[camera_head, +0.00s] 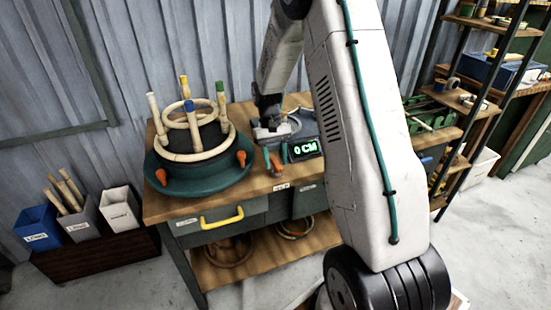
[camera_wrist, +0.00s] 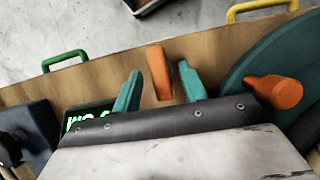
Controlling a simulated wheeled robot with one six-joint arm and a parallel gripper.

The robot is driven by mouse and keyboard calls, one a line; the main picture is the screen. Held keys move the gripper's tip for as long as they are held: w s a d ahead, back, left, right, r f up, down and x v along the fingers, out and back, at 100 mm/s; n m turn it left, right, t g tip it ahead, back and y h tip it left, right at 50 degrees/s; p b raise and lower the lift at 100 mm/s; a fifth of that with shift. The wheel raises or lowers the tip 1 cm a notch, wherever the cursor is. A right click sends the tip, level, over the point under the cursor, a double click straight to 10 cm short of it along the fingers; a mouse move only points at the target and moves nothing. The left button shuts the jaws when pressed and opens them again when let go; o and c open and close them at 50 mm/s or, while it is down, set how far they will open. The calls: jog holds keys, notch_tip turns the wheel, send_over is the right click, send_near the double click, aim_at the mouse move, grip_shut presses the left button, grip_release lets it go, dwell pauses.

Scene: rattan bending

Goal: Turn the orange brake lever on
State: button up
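An orange lever (camera_head: 276,168) stands on the wooden bench between the round turntable and the display unit. In the wrist view the orange lever (camera_wrist: 159,72) lies between the two teal fingers of my gripper (camera_wrist: 160,80), with a gap on the left side and a smaller one on the right. My gripper (camera_head: 274,150) points down over the lever in the head view, fingers apart. The teal turntable (camera_head: 190,185) carries orange knobs (camera_head: 161,177); one knob (camera_wrist: 275,92) shows right of my fingers in the wrist view. The lever's base is hidden.
The green display (camera_head: 304,148) reads 0 CM, close right of my gripper. Rattan rings and upright pegs (camera_head: 220,97) rise from the turntable's dark drum at left. A yellow drawer handle (camera_head: 222,218) juts from the bench front. A shelf rack (camera_head: 470,100) stands right.

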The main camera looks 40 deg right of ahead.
jog(key=v, duration=0.7)
jog(key=shift+w+r, duration=0.2)
jog(key=shift+r, duration=0.2)
jog(key=shift+d, duration=0.1)
